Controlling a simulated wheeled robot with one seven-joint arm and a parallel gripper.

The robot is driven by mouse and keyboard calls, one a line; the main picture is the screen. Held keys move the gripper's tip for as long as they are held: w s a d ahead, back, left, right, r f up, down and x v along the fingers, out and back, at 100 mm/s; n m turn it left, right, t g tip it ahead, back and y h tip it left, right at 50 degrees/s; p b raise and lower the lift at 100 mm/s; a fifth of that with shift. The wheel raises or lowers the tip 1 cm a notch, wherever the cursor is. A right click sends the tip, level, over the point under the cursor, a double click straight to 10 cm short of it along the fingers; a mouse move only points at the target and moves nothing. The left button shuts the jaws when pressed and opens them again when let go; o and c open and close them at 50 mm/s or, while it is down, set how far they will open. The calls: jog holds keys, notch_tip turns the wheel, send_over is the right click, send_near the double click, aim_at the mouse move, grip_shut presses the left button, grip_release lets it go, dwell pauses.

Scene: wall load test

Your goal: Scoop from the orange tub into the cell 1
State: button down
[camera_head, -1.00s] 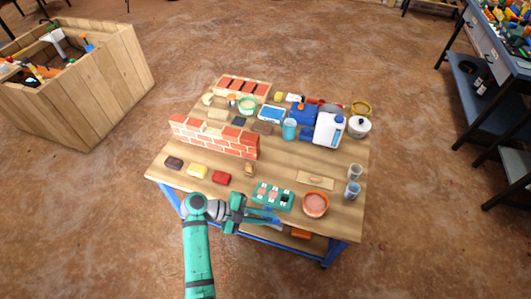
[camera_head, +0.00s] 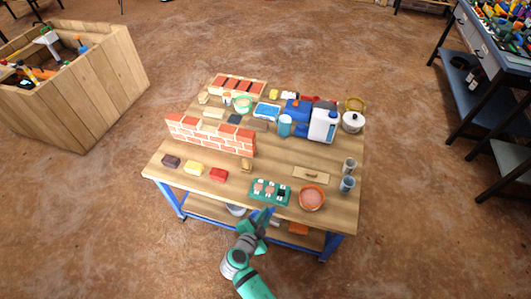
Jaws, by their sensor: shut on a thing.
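The orange tub (camera_head: 312,206) stands near the table's front edge, right of centre, with pinkish material inside. Left of it lies a green tray (camera_head: 254,197) with a row of cells. Pinkish matter shows in the left and middle cells, and the right cell looks dark. The cell numbers are too small to read. My gripper (camera_head: 264,222) is at the front edge, just in front of the tray and left of the tub. It is shut on a small blue tool (camera_head: 267,213), whose shape is mostly hidden.
A brick wall (camera_head: 210,135) stands behind, with yellow (camera_head: 194,168) and red (camera_head: 218,174) blocks before it. A wooden board (camera_head: 311,174) lies behind the tub, and grey cups (camera_head: 347,184) stand at right. A white jug (camera_head: 323,124) stands farther back.

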jog(key=s+f+n+t+y, duration=0.1)
jog(key=s+f+n+y, duration=0.2)
jog(key=f+n+y, duration=0.1)
jog(key=shift+a+f+n+y, duration=0.35)
jog(key=shift+f+n+y, duration=0.05)
jog(key=shift+f+y, duration=0.25)
